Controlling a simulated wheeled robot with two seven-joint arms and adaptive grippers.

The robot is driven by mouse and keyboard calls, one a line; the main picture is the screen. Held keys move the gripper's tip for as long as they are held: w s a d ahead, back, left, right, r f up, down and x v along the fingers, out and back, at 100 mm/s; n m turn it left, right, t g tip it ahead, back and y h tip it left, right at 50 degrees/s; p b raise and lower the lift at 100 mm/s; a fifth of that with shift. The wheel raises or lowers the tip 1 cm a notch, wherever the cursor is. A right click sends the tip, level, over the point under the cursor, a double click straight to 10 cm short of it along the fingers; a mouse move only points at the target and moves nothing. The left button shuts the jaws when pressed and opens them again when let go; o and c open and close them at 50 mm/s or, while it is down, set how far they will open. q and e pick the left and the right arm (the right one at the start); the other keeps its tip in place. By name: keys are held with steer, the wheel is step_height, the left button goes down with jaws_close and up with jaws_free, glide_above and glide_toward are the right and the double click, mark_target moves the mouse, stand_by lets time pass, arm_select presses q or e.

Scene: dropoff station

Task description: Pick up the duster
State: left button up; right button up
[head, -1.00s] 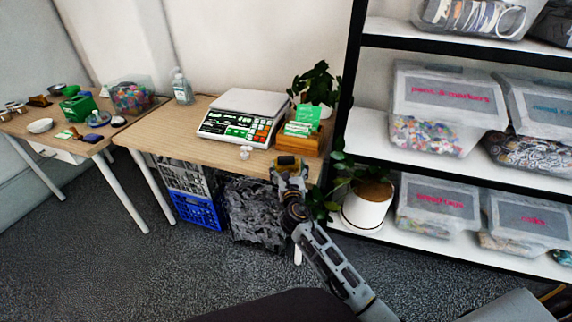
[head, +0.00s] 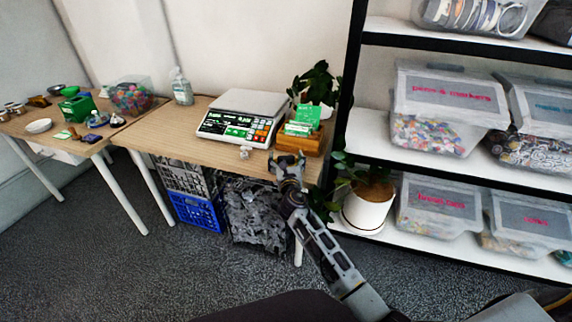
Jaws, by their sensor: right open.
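My right gripper (head: 289,156) is open at the front edge of the wooden table (head: 180,132), just in front of the wooden card holder. Nothing shows between its fingers. I cannot make out a duster with certainty in the head view; it may be hidden by the gripper or too small to tell. My left gripper is not in view.
A scale (head: 240,117), a small white item (head: 245,152), a wooden holder with green cards (head: 314,144) and a sanitizer bottle (head: 181,88) stand on the table. A potted plant (head: 368,205) and black-framed shelf (head: 400,150) stand right. Crates (head: 197,212) sit below.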

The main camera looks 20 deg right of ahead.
mark_target(286, 157)
steer(key=c, duration=1.3)
steer(key=shift+r, duration=0.15)
steer(key=shift+r, duration=0.15)
steer(key=shift+r+p, duration=0.45)
steer(key=shift+r, duration=0.05)
step_height(286, 157, up, 7)
steer(key=p, duration=0.3)
steer(key=shift+f, duration=0.15)
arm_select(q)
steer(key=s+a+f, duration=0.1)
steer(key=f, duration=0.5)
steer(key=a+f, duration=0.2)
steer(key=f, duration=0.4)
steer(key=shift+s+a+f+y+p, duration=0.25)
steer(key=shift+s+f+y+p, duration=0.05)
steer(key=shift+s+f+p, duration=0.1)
arm_select(e)
steer(key=shift+r, duration=0.85)
